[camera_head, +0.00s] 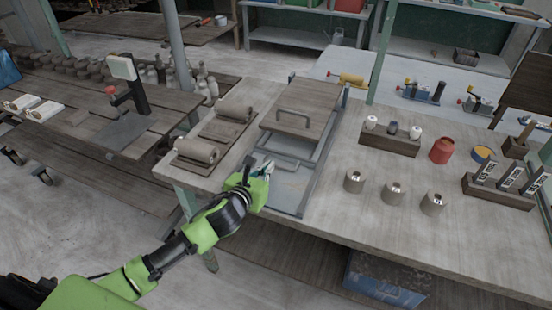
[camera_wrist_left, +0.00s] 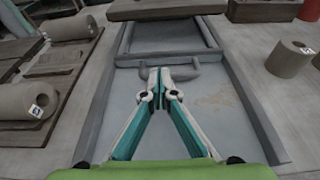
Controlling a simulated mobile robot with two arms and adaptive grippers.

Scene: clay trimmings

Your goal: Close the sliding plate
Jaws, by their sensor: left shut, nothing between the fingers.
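The grey sliding plate (camera_head: 291,146) sits between two rails of a metal frame on the workbench, with a grey bar handle (camera_head: 285,161) at its near edge. Nearer than the handle, the pale bed (camera_head: 287,189) of the frame is uncovered. A wooden board (camera_head: 309,96) with its own handle covers the far part. My left gripper (camera_head: 266,168) is shut and empty, low over the near part of the frame. In the left wrist view its fingertips (camera_wrist_left: 160,73) overlap the handle (camera_wrist_left: 188,72); I cannot tell whether they touch it. My right gripper is out of view.
Clay rolls on boards (camera_head: 196,150) lie left of the frame. Several clay cylinders (camera_head: 354,181), a red jar (camera_head: 442,150) and a block with small pots (camera_head: 389,137) stand to the right. The bench (camera_head: 330,215) is bare just right of the frame.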

